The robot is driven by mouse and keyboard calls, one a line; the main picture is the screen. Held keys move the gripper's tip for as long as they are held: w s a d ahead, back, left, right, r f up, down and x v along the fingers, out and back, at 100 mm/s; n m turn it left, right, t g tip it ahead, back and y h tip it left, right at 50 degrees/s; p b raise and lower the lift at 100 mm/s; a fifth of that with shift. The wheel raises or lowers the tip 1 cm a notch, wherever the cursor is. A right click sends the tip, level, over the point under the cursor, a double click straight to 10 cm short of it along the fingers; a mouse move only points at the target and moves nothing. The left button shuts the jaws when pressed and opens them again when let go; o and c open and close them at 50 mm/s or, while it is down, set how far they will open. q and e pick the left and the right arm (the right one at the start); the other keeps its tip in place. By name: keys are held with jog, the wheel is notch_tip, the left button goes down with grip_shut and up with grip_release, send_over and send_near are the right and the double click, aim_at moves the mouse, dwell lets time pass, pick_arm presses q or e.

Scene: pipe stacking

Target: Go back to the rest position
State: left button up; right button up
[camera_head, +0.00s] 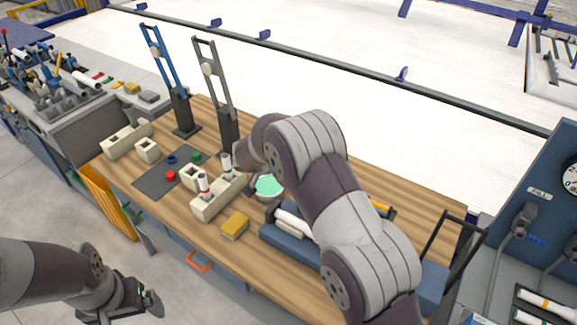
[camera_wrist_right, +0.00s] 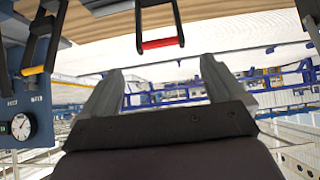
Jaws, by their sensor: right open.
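Two upright lever stands, one blue (camera_head: 163,50) and one grey (camera_head: 219,83), rise behind the block. A yellow sponge-like block (camera_head: 235,226), a green bowl (camera_head: 269,186) and a blue fixture (camera_head: 283,240) lie near my right arm. A gauge panel (camera_head: 556,190) stands at right.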

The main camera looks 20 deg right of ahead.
dwell(0.3)
jog(key=s+a+f+n+t+y+b, duration=0.1)
jog(key=s+a+f+n+y, duration=0.15)
jog(key=a+y, duration=0.2)
jog(key=s+a+f+n+y+b, duration=0.1)
jog(key=s+a+f+n+y, duration=0.15)
jog(key=a, duration=0.25)
jog(key=s+d+n+g+b, duration=0.2)
jog(key=s+d+b, duration=0.1)
jog(key=s, duration=0.9)
jog(key=s+d+f+n+g+b, duration=0.1)
jog(key=s+d+n+g+b, duration=0.2)
jog(key=s, duration=1)
jog(key=shift+s+d+f+n+b, duration=0.2)
jog(key=shift+n+b, duration=0.1)
jog(key=shift+b, duration=0.3)
